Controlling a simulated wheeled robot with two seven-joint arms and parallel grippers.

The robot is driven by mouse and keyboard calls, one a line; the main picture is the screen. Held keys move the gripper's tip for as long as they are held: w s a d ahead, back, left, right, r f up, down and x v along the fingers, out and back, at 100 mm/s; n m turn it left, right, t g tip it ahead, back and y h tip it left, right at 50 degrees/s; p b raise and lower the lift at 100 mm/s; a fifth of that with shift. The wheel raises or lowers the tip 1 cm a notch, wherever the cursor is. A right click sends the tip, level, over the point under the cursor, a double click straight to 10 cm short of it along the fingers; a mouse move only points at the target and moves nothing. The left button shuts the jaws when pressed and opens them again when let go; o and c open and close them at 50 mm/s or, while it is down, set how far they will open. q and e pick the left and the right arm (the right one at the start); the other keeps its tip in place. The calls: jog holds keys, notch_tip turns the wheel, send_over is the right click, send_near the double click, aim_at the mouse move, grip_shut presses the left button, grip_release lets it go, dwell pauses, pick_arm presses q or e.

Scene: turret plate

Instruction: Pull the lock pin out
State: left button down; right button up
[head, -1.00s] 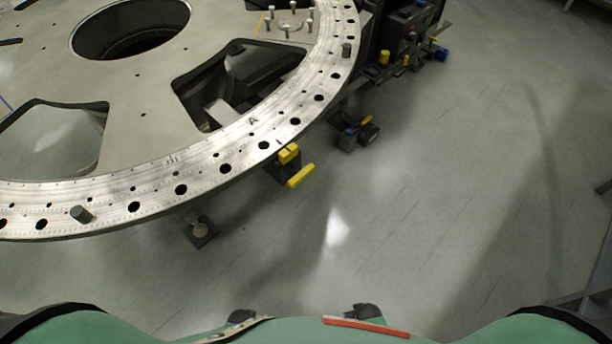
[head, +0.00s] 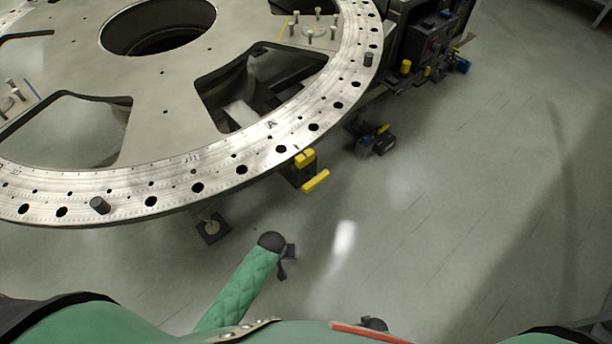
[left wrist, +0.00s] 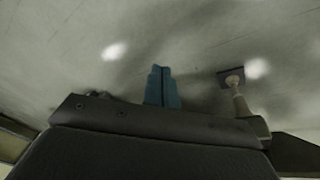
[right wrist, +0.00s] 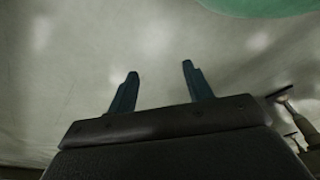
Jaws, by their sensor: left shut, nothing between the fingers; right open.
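The turret plate (head: 165,85) is a big pale metal ring with holes along its rim. At its near right edge sits a yellow-topped dark block (head: 305,158) with a yellow bar handle (head: 315,181) below it; this looks like the lock pin, though I cannot be sure. No gripper touches it. My left gripper (left wrist: 161,68) is shut and empty in the left wrist view, over the floor, with a support foot to its right. My right gripper (right wrist: 160,69) is open and empty in the right wrist view, over the floor. Neither gripper's fingers can be made out in the head view.
Dark equipment with yellow and blue knobs (head: 432,45) stands beyond the plate's right side. A dark unit with a yellow lever (head: 377,140) is below the rim. A support foot (head: 212,228) stands on the floor under the plate. The floor at right is open.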

pick_arm(q)
jog(key=w+d+r+n, duration=0.1)
jog(key=w+d+r, duration=0.2)
jog(key=r, duration=0.4)
jog(key=w+d+r, duration=0.2)
jog(key=w+r, duration=0.1)
jog(key=r, duration=0.4)
notch_tip(320, 180, up, 23)
jog(key=n+y+p, duration=0.2)
jog(key=n+y, duration=0.2)
jog(key=n, duration=0.3)
send_over(318, 182)
jog(key=s+a, duration=0.2)
jog(key=shift+d+r, duration=0.15)
jog(key=shift+d, duration=0.1)
pick_arm(e)
jog(key=s+d+f, duration=0.1)
jog(key=f, duration=0.1)
jog(key=s+d+f, duration=0.1)
jog(key=d+f, duration=0.1)
jog(key=shift+s, duration=0.2)
jog(key=shift+a+r, duration=0.1)
jog(key=shift+a, duration=0.2)
